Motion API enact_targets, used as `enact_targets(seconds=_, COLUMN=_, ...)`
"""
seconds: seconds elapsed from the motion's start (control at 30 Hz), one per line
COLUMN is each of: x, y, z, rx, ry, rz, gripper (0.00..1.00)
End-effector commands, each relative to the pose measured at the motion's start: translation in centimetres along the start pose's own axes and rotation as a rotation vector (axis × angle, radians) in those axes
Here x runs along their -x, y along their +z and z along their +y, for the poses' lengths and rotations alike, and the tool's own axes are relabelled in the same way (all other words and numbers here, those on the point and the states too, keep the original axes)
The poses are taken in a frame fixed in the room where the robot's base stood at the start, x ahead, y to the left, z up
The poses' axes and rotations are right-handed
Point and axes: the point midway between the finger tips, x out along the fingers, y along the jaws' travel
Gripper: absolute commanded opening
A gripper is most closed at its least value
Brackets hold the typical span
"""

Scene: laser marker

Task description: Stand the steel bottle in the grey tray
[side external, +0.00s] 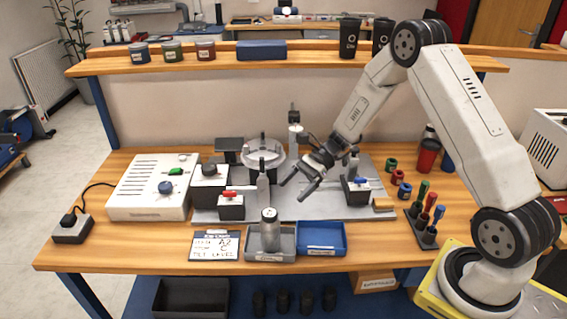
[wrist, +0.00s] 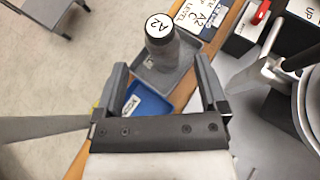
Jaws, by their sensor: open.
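The steel bottle (side external: 269,231) stands upright in the grey tray (side external: 284,255) at the front of the bench. In the wrist view the bottle (wrist: 161,50) shows a round white cap label reading A2, and the grey tray (wrist: 185,62) lies around its base. My gripper (side external: 294,192) is open and empty, above the grey plate, behind and to the right of the bottle and apart from it. In the wrist view its two fingers (wrist: 160,82) are spread, with the bottle beyond them.
A blue tray (side external: 321,252) sits right beside the grey tray. A sign card (side external: 215,246) lies to the left. Behind are a white control box (side external: 150,190), a red-handled clamp (side external: 231,206) and a blue-handled clamp (side external: 356,190). A tool rack (side external: 425,228) stands right.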

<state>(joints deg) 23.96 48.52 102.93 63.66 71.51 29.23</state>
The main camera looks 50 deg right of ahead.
Motion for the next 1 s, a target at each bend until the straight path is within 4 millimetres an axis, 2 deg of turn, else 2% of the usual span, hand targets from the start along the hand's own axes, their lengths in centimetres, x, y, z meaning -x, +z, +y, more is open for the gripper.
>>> enact_targets(seconds=0.2, x=1.0, y=0.0, z=0.0, rx=0.001, ry=0.001, rz=0.0, gripper=0.92)
enact_targets(seconds=0.77, x=1.0, y=0.0, z=0.1, rx=0.003, ry=0.003, rz=0.004, gripper=0.92)
enact_targets(seconds=1.0, x=0.4, y=0.7, z=1.7, rx=0.085, ry=0.059, rz=0.093, gripper=0.92)
